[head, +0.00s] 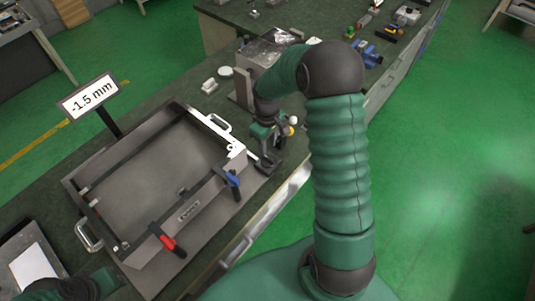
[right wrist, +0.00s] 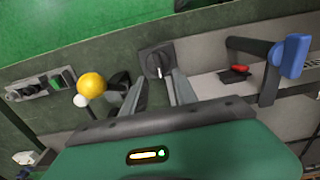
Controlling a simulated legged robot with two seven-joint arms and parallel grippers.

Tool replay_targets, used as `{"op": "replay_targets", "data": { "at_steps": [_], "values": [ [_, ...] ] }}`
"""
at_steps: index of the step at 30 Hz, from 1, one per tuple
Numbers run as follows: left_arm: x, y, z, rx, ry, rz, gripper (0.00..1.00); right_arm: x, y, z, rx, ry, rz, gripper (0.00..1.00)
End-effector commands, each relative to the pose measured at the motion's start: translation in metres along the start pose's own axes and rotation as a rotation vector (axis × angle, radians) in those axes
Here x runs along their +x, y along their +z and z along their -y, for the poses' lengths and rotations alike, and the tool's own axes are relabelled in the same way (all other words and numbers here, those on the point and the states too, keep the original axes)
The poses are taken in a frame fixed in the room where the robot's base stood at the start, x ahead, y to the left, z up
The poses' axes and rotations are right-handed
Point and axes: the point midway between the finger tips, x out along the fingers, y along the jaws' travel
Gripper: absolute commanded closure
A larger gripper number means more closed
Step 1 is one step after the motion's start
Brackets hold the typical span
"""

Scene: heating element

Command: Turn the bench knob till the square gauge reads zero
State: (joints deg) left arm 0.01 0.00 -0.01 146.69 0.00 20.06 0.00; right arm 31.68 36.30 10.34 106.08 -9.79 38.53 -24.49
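The square gauge (head: 89,97) stands on a dark post behind the metal frame and reads -1.5 mm. The bench knob (right wrist: 156,60) is round and black with a white mark; it sits just beyond the fingertips of my right gripper (right wrist: 158,84). The two grey fingers are apart, one toward each side of the knob, with a gap between them. I cannot tell whether they touch it. In the head view my right gripper (head: 265,154) is at the right corner of the frame and hides the knob. Part of my left arm shows at the bottom left; its gripper is out of view.
The metal frame (head: 188,211) has a blue-handled clamp (head: 232,180) and a red-handled one (head: 167,242). The blue handle (right wrist: 291,55) shows right of the knob in the wrist view. A yellow ball (right wrist: 91,84) is close to the left finger. A metal block (head: 262,50) stands behind.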

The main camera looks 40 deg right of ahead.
Motion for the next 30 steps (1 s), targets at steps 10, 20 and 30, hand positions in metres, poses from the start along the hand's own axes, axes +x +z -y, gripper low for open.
{"op": "replay_targets", "data": {
  "at_steps": [10,20,30],
  "values": [
    [-0.008,-0.002,0.000,0.000,0.000,0.000,0.64,0.065,0.002,-0.001,0.000,0.000,0.000,0.65],
    [-0.008,-0.002,0.000,0.000,0.000,0.000,0.64,0.070,0.001,0.000,0.001,0.002,-0.001,0.68],
    [-0.008,-0.002,0.000,0.000,0.000,0.000,0.64,0.070,0.001,-0.001,0.001,0.000,-0.001,1.00]
  ]
}}
